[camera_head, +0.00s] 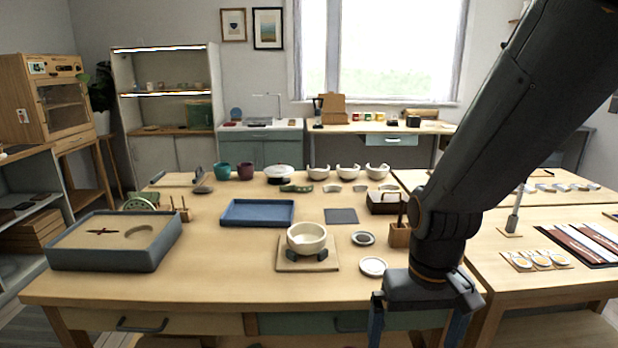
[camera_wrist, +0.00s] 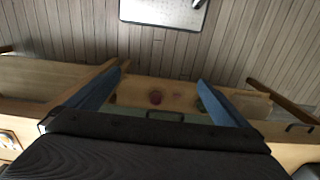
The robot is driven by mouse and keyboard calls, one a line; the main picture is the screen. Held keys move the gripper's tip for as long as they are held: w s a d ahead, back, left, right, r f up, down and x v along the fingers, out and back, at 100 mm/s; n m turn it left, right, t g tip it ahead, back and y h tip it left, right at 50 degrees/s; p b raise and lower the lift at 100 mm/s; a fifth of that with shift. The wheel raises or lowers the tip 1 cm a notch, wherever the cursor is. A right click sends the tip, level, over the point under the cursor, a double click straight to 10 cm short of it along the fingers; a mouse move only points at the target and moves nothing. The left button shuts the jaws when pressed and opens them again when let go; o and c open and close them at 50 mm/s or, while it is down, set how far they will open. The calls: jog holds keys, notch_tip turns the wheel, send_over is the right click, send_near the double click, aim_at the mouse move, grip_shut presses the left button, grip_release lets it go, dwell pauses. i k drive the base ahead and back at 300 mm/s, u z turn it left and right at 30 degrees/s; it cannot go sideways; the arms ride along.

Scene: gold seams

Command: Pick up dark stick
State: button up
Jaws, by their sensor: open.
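A thin dark stick-like piece (camera_head: 102,232) lies on the sand-coloured bed of a grey tray (camera_head: 62,262) at the left of the near table. Another dark upright stick (camera_head: 400,211) stands in a small wooden block (camera_head: 399,237) just behind my gripper. I cannot tell which one the task means. My gripper (camera_head: 418,322) points down at the table's front right edge, far to the right of the grey tray. Its blue fingers are spread with nothing between them, as the wrist view (camera_wrist: 160,80) also shows. No dark stick is seen in the wrist view.
A cream bowl (camera_head: 307,238) on a wooden board and a blue tray (camera_head: 257,212) stand mid-table. A small white dish (camera_head: 373,267) lies near my gripper. The wrist view shows plank floor and a pale mat (camera_wrist: 165,14).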

aim_at(403, 202)
jog(key=u, duration=2.45)
jog(key=k, duration=0.35)
jog(key=z, duration=2.45)
